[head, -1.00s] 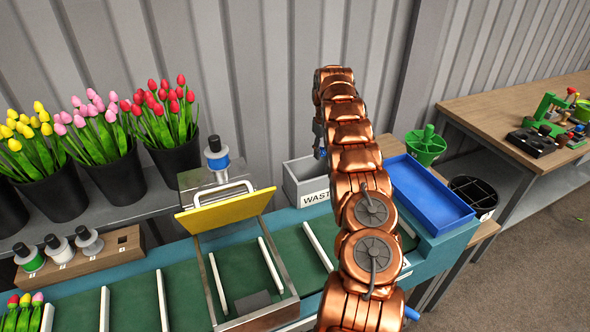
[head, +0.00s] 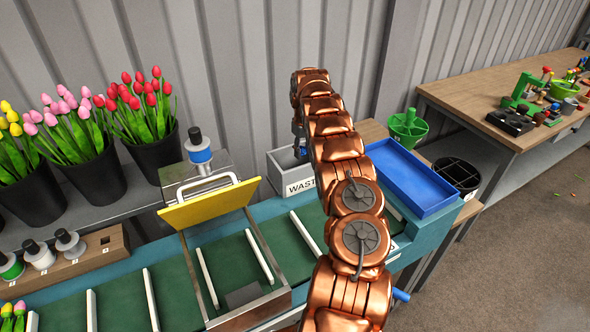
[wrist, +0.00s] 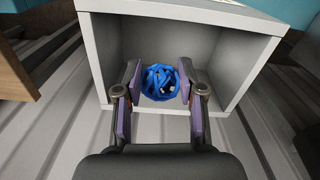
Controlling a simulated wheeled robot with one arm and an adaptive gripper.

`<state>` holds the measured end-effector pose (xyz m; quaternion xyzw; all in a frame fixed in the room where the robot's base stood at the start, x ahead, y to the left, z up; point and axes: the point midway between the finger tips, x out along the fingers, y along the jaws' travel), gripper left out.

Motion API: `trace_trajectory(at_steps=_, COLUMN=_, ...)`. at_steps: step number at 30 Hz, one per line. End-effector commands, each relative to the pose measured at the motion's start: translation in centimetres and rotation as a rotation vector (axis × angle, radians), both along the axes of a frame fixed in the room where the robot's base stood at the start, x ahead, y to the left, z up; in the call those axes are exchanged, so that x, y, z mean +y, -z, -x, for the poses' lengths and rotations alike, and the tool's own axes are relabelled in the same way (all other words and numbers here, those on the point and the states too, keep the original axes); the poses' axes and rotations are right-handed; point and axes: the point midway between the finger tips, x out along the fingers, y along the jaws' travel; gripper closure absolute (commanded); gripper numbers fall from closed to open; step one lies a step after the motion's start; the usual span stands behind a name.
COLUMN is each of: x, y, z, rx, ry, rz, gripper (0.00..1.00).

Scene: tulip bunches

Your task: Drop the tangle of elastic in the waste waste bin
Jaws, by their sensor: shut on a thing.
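The tangle of elastic (wrist: 160,82) is a blue knot of bands, seen in the wrist view between my fingers. My gripper (wrist: 159,88) is shut on it, with a purple-lined finger on each side. The waste bin (wrist: 228,58) is a light grey open box, and the tangle shows within its opening in the wrist view. In the head view the waste bin (head: 281,176) stands behind the conveyor, its front label partly hidden by my arm. I cannot tell how high the tangle is above the bin floor.
A blue tray (head: 412,178) lies right of my arm. A raised yellow flap (head: 208,205) stands left of the bin over the green conveyor (head: 176,296). Black buckets of tulips (head: 85,187) line the left shelf. A green divided pot (head: 407,130) stands behind the tray.

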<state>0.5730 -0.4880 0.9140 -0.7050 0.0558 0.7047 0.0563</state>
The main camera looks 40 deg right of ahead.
Motion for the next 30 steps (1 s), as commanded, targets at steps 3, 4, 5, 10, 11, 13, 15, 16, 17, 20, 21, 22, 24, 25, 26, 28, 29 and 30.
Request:
trace_trajectory(at_steps=3, x=0.0, y=0.0, z=0.0, rx=0.0, ry=0.0, rz=0.0, gripper=0.85)
trace_trajectory(at_steps=4, x=0.0, y=0.0, z=0.0, rx=0.0, ry=0.0, rz=0.0, gripper=0.85)
trace_trajectory(at_steps=5, x=0.0, y=0.0, z=0.0, rx=0.0, ry=0.0, rz=0.0, gripper=0.85)
trace_trajectory(at_steps=10, x=0.0, y=0.0, z=0.0, rx=0.0, ry=0.0, rz=0.0, gripper=0.48)
trace_trajectory(at_steps=11, x=0.0, y=0.0, z=0.0, rx=0.0, ry=0.0, rz=0.0, gripper=0.44)
trace_trajectory(at_steps=13, x=0.0, y=0.0, z=0.0, rx=0.0, ry=0.0, rz=0.0, gripper=0.37)
trace_trajectory(at_steps=15, x=0.0, y=0.0, z=0.0, rx=0.0, ry=0.0, rz=0.0, gripper=0.32)
trace_trajectory(at_steps=16, x=0.0, y=0.0, z=0.0, rx=0.0, ry=0.0, rz=0.0, gripper=0.32)
trace_trajectory(at_steps=17, x=0.0, y=0.0, z=0.0, rx=0.0, ry=0.0, rz=0.0, gripper=0.32)
trace_trajectory(at_steps=20, x=0.0, y=0.0, z=0.0, rx=0.0, ry=0.0, rz=0.0, gripper=0.32)
trace_trajectory(at_steps=21, x=0.0, y=0.0, z=0.0, rx=0.0, ry=0.0, rz=0.0, gripper=0.32)
trace_trajectory(at_steps=22, x=0.0, y=0.0, z=0.0, rx=0.0, ry=0.0, rz=0.0, gripper=0.32)
trace_trajectory(at_steps=24, x=0.0, y=-0.1, z=0.0, rx=0.0, ry=0.0, rz=0.0, gripper=0.32)
trace_trajectory(at_steps=25, x=0.0, y=-0.2, z=0.0, rx=-0.001, ry=0.0, rz=0.0, gripper=0.32)
trace_trajectory(at_steps=26, x=0.0, y=-0.3, z=-0.1, rx=-0.001, ry=0.0, rz=0.001, gripper=0.32)
trace_trajectory(at_steps=28, x=0.0, y=-0.9, z=-0.1, rx=-0.002, ry=0.0, rz=0.001, gripper=0.32)
trace_trajectory(at_steps=29, x=0.0, y=-1.3, z=-0.1, rx=-0.002, ry=0.0, rz=0.002, gripper=0.32)
trace_trajectory(at_steps=30, x=0.0, y=-1.9, z=-0.1, rx=-0.002, ry=-0.001, rz=0.002, gripper=0.32)
